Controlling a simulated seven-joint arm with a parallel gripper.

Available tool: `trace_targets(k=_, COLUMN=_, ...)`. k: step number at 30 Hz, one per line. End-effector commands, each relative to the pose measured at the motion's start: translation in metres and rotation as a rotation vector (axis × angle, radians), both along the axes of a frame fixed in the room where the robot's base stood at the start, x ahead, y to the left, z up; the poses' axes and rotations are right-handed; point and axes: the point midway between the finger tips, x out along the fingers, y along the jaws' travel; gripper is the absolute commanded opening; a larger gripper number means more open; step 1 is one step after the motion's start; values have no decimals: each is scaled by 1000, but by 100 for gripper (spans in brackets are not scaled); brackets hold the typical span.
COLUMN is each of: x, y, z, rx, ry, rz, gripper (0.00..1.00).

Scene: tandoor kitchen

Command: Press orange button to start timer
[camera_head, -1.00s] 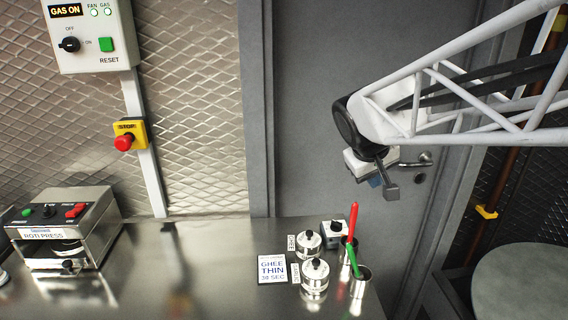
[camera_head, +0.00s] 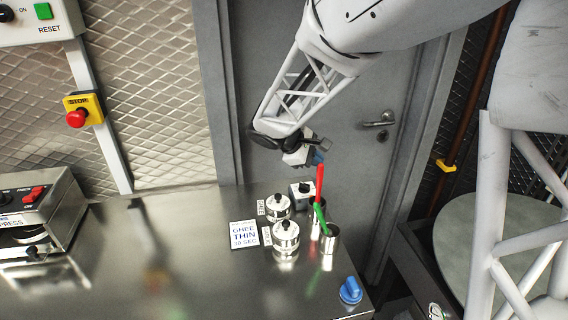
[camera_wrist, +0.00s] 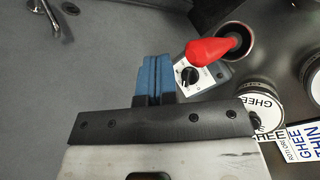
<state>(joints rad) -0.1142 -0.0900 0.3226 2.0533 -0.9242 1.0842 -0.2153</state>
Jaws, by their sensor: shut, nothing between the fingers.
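A small light box with a black dial (camera_head: 301,190) stands at the back of the steel counter, and it also shows in the wrist view (camera_wrist: 190,76). It may be the timer, but I cannot tell for sure. I cannot make out an orange button on it. My gripper (camera_head: 317,158) is shut and empty, above and a little right of the box. In the wrist view its blue fingertips (camera_wrist: 155,70) are together, just left of the box. A red handle (camera_wrist: 215,50) partly covers the box there.
A blue knob (camera_head: 351,290) is at the counter's right edge.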

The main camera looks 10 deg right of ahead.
Motion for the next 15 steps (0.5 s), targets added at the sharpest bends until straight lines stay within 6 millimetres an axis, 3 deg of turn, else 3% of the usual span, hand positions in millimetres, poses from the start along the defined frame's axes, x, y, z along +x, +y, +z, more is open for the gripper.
trace_targets(k=15, x=0, y=0, z=-10, rx=-19, ry=15, rz=-4, gripper=0)
